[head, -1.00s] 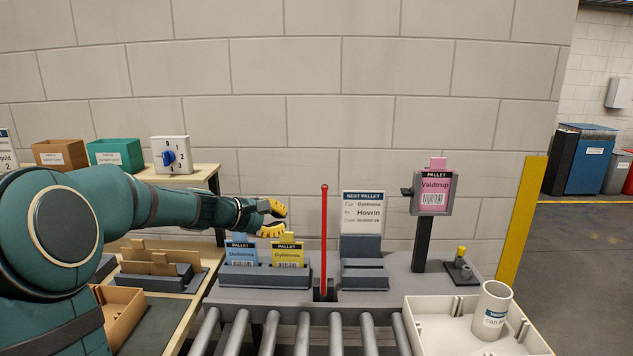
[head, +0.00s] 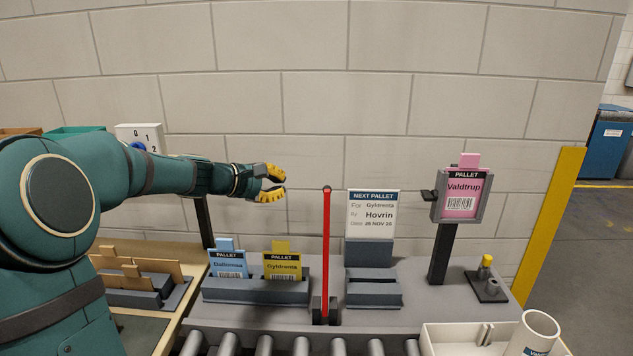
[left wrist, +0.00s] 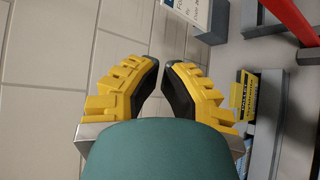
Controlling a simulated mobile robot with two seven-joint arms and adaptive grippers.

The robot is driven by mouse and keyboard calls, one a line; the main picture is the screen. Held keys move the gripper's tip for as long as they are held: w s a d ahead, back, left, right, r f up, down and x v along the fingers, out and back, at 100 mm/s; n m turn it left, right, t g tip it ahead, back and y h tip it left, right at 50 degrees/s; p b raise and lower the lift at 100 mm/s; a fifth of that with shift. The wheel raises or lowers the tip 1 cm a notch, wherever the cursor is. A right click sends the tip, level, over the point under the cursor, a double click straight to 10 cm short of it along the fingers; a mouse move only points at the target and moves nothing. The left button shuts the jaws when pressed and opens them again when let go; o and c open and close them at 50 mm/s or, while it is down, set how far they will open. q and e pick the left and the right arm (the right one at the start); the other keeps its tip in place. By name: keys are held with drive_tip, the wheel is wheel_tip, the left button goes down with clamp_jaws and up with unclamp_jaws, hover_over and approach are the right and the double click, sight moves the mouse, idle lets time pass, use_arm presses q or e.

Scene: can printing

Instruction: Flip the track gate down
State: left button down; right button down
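The track gate is a red bar (head: 326,250) standing upright from a dark base behind the rollers. Its upper end reaches about the height of my left gripper. It also shows at the top right of the left wrist view (left wrist: 291,20). My left gripper (head: 284,183), with yellow fingers, is in the air left of the bar's top, apart from it. In the left wrist view its fingers (left wrist: 162,65) lean toward each other with a narrow gap between the tips and nothing held. My right gripper is in neither view.
Left of the gate a grey rack (head: 255,291) holds blue and yellow pallet cards. Right of it stand a NEXT PALLET sign (head: 372,214) and a post with a pink Valdtrup card (head: 461,192). Rollers (head: 300,346) run in front; a white tray (head: 450,338) holds a white can (head: 533,334).

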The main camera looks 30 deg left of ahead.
use_arm(q)
drive_tip(key=shift+s, duration=0.1)
idle(0.3)
drive_tip(key=w+d+f, duration=0.2)
drive_tip(key=w+d, duration=0.3)
drive_tip(key=w, duration=0.2)
drive_tip(key=shift+w+d, duration=0.2)
drive_tip(key=shift+d, duration=0.15)
idle(0.5)
